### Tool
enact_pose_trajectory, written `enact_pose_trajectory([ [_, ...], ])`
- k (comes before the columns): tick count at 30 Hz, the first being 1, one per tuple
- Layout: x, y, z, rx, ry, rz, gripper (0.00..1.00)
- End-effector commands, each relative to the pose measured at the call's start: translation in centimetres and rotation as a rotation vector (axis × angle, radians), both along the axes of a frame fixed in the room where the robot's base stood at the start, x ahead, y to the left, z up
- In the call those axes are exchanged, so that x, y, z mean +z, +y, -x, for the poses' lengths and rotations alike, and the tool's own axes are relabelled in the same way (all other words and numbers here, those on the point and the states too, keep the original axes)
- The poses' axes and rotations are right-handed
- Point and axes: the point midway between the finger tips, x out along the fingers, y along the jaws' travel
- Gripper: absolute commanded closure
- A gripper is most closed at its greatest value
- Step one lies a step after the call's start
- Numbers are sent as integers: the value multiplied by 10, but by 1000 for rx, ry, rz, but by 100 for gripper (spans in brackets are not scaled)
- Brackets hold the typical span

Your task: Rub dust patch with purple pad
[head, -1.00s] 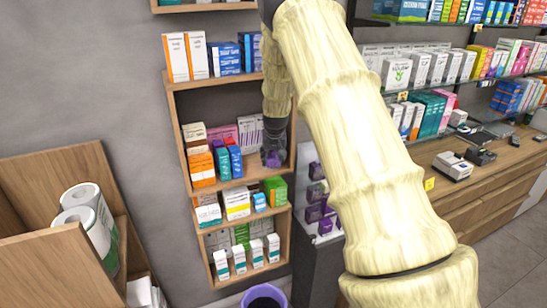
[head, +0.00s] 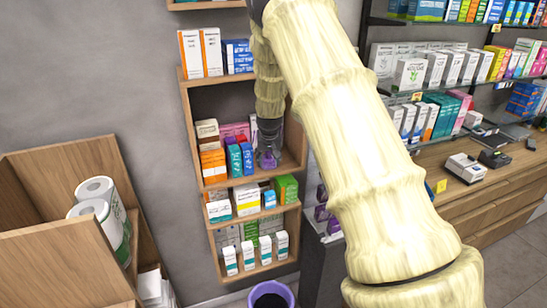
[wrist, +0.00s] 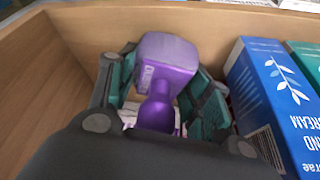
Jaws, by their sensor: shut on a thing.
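The purple pad (wrist: 166,64) is a rounded block with a narrower purple handle. My gripper (wrist: 160,98) is shut on it, with a green-lined finger on each side in the wrist view. In the head view my gripper (head: 268,150) is inside the wooden wall shelf's middle compartment, at its right side. A bit of the purple pad (head: 268,161) shows there, low near the compartment floor. I cannot make out the dust patch in either view; the pad and fingers cover much of the shelf floor.
A blue box (wrist: 272,95) stands close right of my gripper in the wrist view. A wooden wall (wrist: 55,85) bounds the left. In the head view, medicine boxes (head: 212,160) fill the compartment's left side. A purple bin (head: 288,290) stands below, and a glass-shelved counter is right.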

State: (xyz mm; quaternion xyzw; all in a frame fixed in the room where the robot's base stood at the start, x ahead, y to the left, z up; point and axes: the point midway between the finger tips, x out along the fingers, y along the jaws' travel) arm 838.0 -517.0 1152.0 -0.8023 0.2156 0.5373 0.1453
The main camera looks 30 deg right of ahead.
Motion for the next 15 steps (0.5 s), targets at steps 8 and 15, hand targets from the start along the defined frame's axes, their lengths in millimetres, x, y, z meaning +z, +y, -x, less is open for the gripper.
enact_pose_trajectory([
  [8, 0, 4, -1, 0, 0, 0, 79],
  [15, 5, 4, -1, 0, -1, 1, 79],
])
